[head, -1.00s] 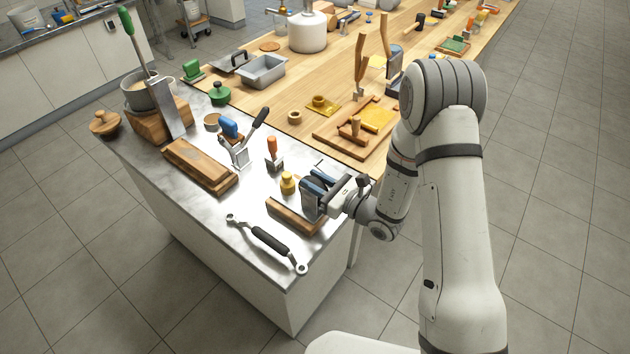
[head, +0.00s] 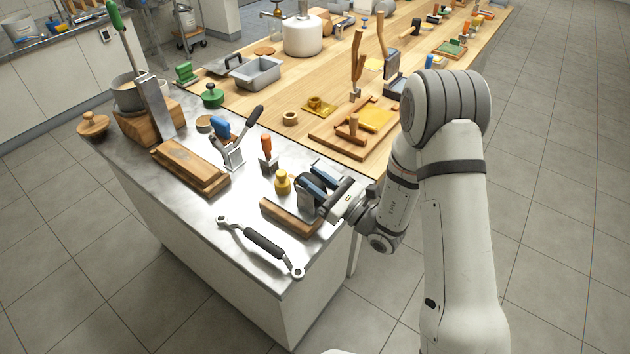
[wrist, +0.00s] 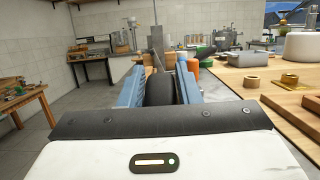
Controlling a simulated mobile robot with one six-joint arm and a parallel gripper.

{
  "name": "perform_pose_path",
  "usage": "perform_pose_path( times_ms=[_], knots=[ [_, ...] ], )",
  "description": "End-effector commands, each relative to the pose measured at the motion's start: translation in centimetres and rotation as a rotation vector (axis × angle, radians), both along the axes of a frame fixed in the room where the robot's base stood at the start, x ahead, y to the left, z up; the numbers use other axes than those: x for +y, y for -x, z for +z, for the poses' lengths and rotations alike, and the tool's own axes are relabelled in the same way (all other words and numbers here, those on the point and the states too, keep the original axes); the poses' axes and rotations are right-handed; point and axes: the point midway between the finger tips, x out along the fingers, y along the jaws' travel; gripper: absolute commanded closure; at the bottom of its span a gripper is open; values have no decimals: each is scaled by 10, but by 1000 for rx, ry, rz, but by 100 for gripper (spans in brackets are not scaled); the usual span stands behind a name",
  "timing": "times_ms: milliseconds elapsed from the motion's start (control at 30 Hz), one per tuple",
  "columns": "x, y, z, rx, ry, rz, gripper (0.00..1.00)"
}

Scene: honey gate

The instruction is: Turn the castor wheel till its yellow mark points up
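The castor wheel (wrist: 160,90) shows as a dark, rounded tyre in the wrist view, between the two blue fingers of my gripper (wrist: 159,84). In the head view my gripper (head: 318,186) is at the near right corner of the metal worktop, its fingers on both sides of the dark wheel. The wheel fills most of the gap; I cannot tell whether the fingers press on it. I see no yellow mark on the wheel in either view; the fingers and my wrist hide much of it.
A wooden bar (head: 290,217) lies just left of my gripper. A brass knobbed piece (head: 283,184) and an orange-handled tool (head: 267,152) stand close behind. A black-gripped wrench (head: 262,243) lies along the front edge. The wooden table (head: 330,90) beyond holds several items.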

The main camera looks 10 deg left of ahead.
Motion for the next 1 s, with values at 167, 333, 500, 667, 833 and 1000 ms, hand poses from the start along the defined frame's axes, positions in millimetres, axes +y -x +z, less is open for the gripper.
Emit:
perform_pose_path(
  times_ms=[167, 333, 500, 667, 833, 1000],
  knots=[
    [0, 0, 0, 0, 0, 0, 55],
    [0, 0, 0, 0, 1, 0, 51],
    [-4, 1, -2, 1, 2, -2, 51],
    [-24, 8, -9, 3, 2, -6, 51],
    [-50, 19, -17, 3, 1, -5, 51],
    [-66, 27, -21, 1, 1, -2, 51]
  ],
)
